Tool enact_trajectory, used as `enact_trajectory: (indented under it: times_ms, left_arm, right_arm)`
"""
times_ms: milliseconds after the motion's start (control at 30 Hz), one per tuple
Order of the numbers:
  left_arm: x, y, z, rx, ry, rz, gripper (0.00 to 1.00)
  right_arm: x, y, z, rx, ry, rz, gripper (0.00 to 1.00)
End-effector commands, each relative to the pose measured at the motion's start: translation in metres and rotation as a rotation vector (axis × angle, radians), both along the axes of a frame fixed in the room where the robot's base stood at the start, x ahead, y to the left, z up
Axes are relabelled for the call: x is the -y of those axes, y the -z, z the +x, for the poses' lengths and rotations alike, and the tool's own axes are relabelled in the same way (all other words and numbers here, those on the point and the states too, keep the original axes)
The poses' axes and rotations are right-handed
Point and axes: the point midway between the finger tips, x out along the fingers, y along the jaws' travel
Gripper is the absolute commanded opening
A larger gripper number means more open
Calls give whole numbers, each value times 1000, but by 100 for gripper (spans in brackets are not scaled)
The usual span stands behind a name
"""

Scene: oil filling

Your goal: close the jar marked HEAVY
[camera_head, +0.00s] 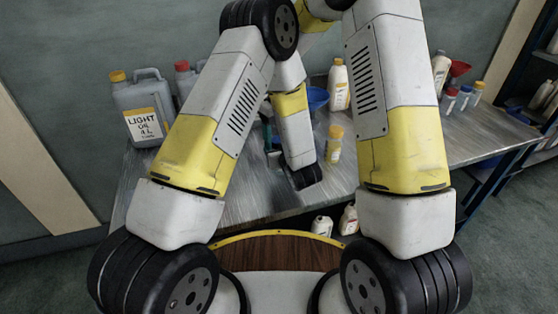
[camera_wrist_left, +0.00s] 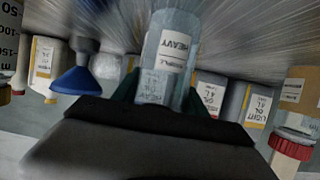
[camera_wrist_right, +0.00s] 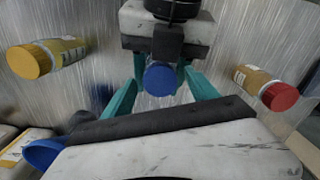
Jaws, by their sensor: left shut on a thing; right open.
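The clear jar marked HEAVY (camera_wrist_left: 172,50) is between the teal fingers of my left gripper (camera_wrist_left: 156,92), which is shut on it. In the left wrist view its upper end is hidden behind the gripper body. In the right wrist view a round blue lid (camera_wrist_right: 160,78) lies between the teal fingers of my right gripper (camera_wrist_right: 163,88), which is open with a finger on each side. Whether the lid is seated on the jar I cannot tell.
A yellow-capped jar (camera_wrist_right: 47,60) and a red-capped jar (camera_wrist_right: 265,86) stand on either side. A blue funnel (camera_head: 317,98) and a LIGHT oil canister (camera_head: 140,118) stand on the metal table (camera_head: 245,210). The table's front middle is bare.

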Motion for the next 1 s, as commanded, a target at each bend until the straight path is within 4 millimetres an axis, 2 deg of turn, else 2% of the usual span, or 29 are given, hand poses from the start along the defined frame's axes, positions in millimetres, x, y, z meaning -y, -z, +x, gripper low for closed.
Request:
enact_trajectory:
  times_ms: [167, 500, 600, 800, 1000]
  left_arm:
    - [0, 0, 0, 0, 0, 0, 0]
    - [0, 0, 0, 0, 0, 0, 0]
    - [0, 0, 0, 0, 0, 0, 0]
    - [0, 0, 0, 0, 0, 0, 0]
    - [0, 0, 0, 0, 0, 0, 0]
  right_arm:
    - [0, -18, 1, 5, 0, 2, 68]
    - [-1, -89, 1, 5, -1, 2, 68]
    - [0, -104, 1, 4, 0, 2, 68]
    - [0, -119, 1, 1, 0, 1, 68]
    - [0, -120, 0, 0, 0, 0, 68]
